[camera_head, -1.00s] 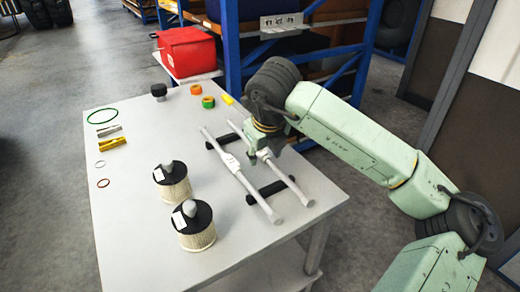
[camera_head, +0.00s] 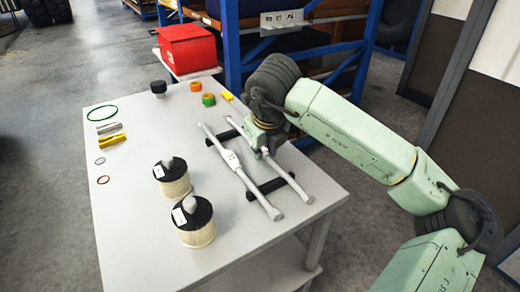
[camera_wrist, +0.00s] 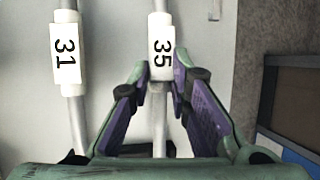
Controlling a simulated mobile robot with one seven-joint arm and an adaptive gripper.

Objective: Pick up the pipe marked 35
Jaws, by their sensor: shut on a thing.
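The pipe marked 35 (camera_wrist: 162,45) is a pale tube with a white label sleeve; it also shows in the head view (camera_head: 287,178). My gripper (camera_wrist: 162,86) is shut on it at the near end of the label. In the head view my gripper (camera_head: 264,150) comes down over the pipe and hides its middle. The pipe lies across two black supports (camera_head: 278,184), and I see no clear gap beneath it. The pipe marked 31 (camera_wrist: 66,50) lies parallel on its left, also in the head view (camera_head: 250,183), apart from my gripper.
Two black-topped filters (camera_head: 196,222) stand left of the pipes on the grey table (camera_head: 130,230). A red box (camera_head: 187,48) and blue shelving (camera_head: 232,60) stand behind.

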